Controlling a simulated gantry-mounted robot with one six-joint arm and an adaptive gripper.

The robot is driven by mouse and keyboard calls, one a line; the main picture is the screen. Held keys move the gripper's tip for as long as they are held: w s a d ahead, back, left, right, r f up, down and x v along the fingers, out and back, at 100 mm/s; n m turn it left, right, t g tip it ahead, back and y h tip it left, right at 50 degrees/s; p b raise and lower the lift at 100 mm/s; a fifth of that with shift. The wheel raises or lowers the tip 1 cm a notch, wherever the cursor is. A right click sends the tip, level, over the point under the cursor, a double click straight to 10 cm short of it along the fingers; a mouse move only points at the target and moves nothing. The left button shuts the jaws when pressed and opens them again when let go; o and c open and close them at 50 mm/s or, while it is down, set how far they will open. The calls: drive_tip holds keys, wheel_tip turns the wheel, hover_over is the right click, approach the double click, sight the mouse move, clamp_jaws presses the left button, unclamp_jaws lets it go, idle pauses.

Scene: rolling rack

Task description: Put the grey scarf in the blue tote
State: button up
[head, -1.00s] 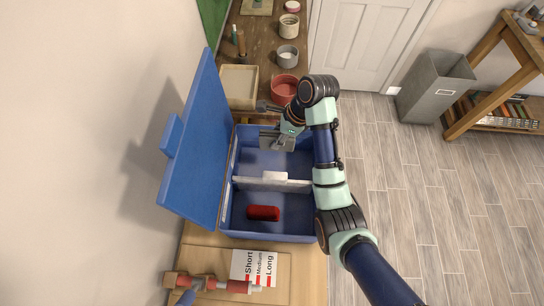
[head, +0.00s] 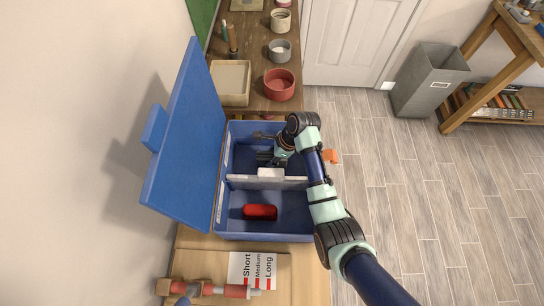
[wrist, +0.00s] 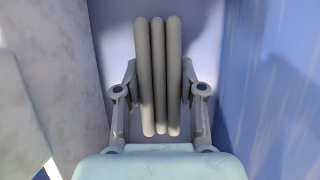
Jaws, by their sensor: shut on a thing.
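The blue tote (head: 266,237) stands open with its lid (head: 182,140) tilted up on the left. A pale divider (head: 240,181) splits it into a back and a front compartment. My gripper (wrist: 162,85) is down in the back compartment, shut on the grey scarf (wrist: 158,50). The scarf is folded into several upright rolls between the fingers, and a pale tote surface lies behind it. Whether it touches the floor I cannot tell. In the head view my arm and gripper (head: 267,157) hide most of it.
A red rolled item (head: 260,212) lies in the front compartment. A beige tray (head: 231,80), a red bowl (head: 279,84) and cups stand on the bench behind. An orange thing (head: 331,156) shows beside my arm.

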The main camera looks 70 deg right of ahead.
drive_tip(key=o, duration=1.2)
drive_tip(key=shift+f, duration=0.15)
drive_tip(key=p+v, duration=0.1)
drive_tip(key=v, duration=1.1)
